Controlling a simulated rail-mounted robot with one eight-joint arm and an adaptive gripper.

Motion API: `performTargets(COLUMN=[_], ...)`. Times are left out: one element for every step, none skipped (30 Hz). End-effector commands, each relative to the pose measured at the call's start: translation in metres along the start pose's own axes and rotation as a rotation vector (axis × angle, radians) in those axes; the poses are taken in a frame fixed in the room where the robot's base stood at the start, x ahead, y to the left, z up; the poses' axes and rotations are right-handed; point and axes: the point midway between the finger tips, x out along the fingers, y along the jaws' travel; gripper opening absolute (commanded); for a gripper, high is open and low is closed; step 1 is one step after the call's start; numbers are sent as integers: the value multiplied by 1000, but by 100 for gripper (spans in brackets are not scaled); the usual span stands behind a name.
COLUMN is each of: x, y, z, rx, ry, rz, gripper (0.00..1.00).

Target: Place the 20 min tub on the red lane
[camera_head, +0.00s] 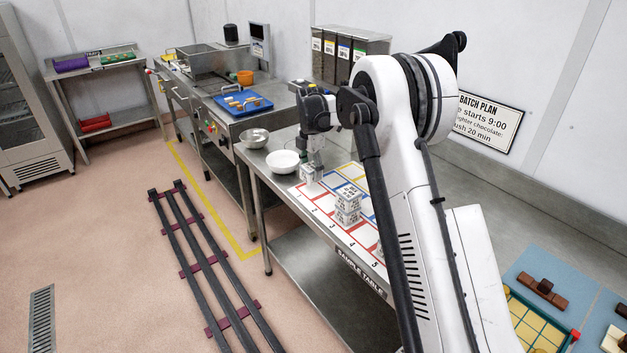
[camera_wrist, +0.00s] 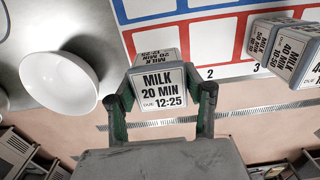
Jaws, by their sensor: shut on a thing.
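The 20 min tub, a small pale box labelled MILK 20 MIN DUE 12:25, is between my gripper's fingers in the wrist view (camera_wrist: 160,88). It also shows in the head view (camera_head: 310,176). My gripper (camera_wrist: 160,100) is shut on it, one dark green finger on each side. The red lane (camera_head: 324,217) is the row of red-outlined cells with numbers along the table's front edge; it also shows in the wrist view (camera_wrist: 212,44). The tub overlaps the lane's left-end cell in view. I cannot tell whether its base touches the mat.
A white bowl (camera_wrist: 57,82) is left of the tub, with a metal bowl (camera_head: 254,138) farther left. Stacked tubs (camera_head: 347,207) stand farther right on the mat; a 40 min tub (camera_wrist: 284,46) shows there. Red cells between tub and stack look free.

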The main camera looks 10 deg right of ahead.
Motion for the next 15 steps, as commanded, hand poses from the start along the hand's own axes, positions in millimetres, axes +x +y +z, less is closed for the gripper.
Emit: performTargets(x=[2, 3, 4, 5, 6, 9, 11, 15, 20, 24, 28, 34, 38, 41, 43], y=[1, 1, 1, 1, 1, 1, 2, 2, 2, 1, 1, 1, 1, 2, 1], z=[4, 6, 7, 8, 8, 8, 8, 8, 8, 8, 8, 8, 8, 8, 8], rx=[1, 1, 1, 0, 0, 0, 0, 0, 0, 0, 0, 0, 0, 0, 0], ry=[0, 0, 0, 0, 0, 0, 0, 0, 0, 0, 0, 0, 0, 0, 0], rz=[0, 0, 0, 0, 0, 0, 0, 0, 0, 0, 0, 0, 0, 0, 0], gripper=[16, 16, 16, 16, 16, 16, 16, 16, 16, 16, 16, 16, 16, 16, 16])
